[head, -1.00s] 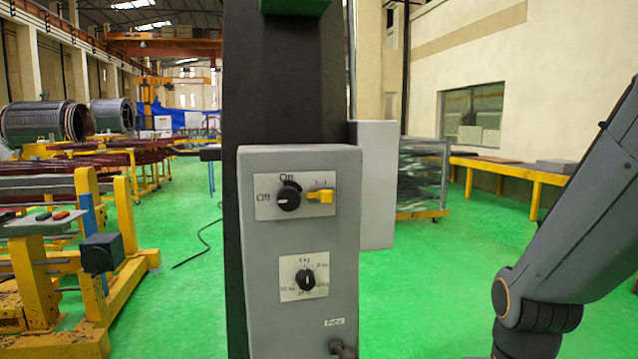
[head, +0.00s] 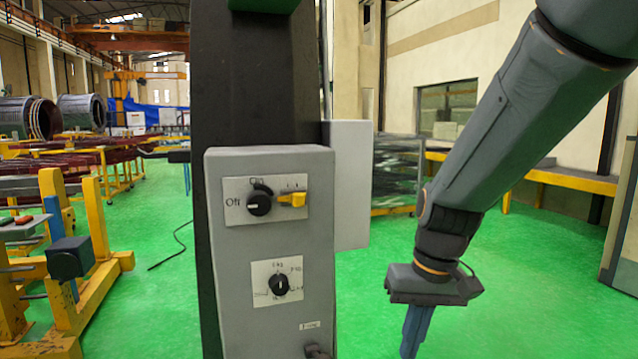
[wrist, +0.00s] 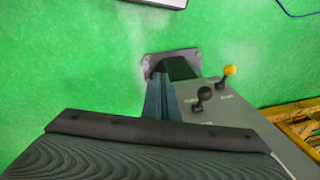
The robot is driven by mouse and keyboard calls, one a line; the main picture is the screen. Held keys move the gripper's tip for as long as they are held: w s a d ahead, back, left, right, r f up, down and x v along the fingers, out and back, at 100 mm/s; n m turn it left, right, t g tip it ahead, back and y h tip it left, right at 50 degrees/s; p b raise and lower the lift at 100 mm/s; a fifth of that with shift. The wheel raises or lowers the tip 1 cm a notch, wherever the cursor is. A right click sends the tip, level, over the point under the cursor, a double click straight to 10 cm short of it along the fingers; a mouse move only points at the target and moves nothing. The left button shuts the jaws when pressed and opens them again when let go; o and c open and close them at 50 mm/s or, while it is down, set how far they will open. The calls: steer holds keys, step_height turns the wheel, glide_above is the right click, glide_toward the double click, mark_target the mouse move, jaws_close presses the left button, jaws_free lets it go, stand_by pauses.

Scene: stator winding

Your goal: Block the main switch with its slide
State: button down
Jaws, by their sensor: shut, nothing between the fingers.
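The main switch (head: 259,203) is a round black knob on a white plate on the front of a grey box. Its pointer appears turned left, toward the "Off" label. The yellow slide (head: 292,199) sits right of the knob on the same plate, close beside it; whether they touch is unclear. My gripper (head: 411,345) hangs at the lower right of the head view, pointing down, well apart from the switch. Its blue fingers are together and empty, with tips near the frame's bottom edge. They also show in the wrist view (wrist: 158,95). The switch is not recognisable there.
A second black dial (head: 278,284) is lower on the grey box (head: 225,320). The wrist view shows a grey panel with a black-knobbed lever (wrist: 205,93) and a yellow-knobbed lever (wrist: 230,71) near the fingers. A dark column (head: 245,80) rises behind the box. Green floor lies open between box and gripper.

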mark_target(293, 200)
steer(key=w+a+r+n+y+p, duration=0.1)
steer(key=w+r, duration=0.3)
steer(key=r, duration=0.7)
steer(key=w+a+r+n+t+y+p, duration=0.1)
steer(key=w+a+r+n+y, duration=0.1)
steer(key=r, duration=0.8)
steer(key=w+a+r+n+t+y, duration=0.1)
steer(key=w+a+r+y, duration=0.1)
steer(key=w+r, duration=0.4)
step_height(293, 200, up, 6)
steer(key=shift+w+a+f+p, duration=0.15)
steer(key=shift+w+a+p, duration=0.05)
steer(key=shift+a+p, duration=0.25)
steer(key=a+f+p, duration=0.1)
steer(key=a+f, duration=0.1)
steer(key=w+a+f+p, duration=0.1)
steer(key=a+f, duration=0.2)
steer(key=a+f+p, duration=0.1)
steer(key=a+f, duration=0.2)
steer(key=shift+w+a+p, duration=0.15)
steer(key=shift+w+p, duration=0.05)
steer(key=shift+p, duration=0.15)
steer(key=shift+s+a, duration=0.1)
steer(key=shift+a, duration=0.5)
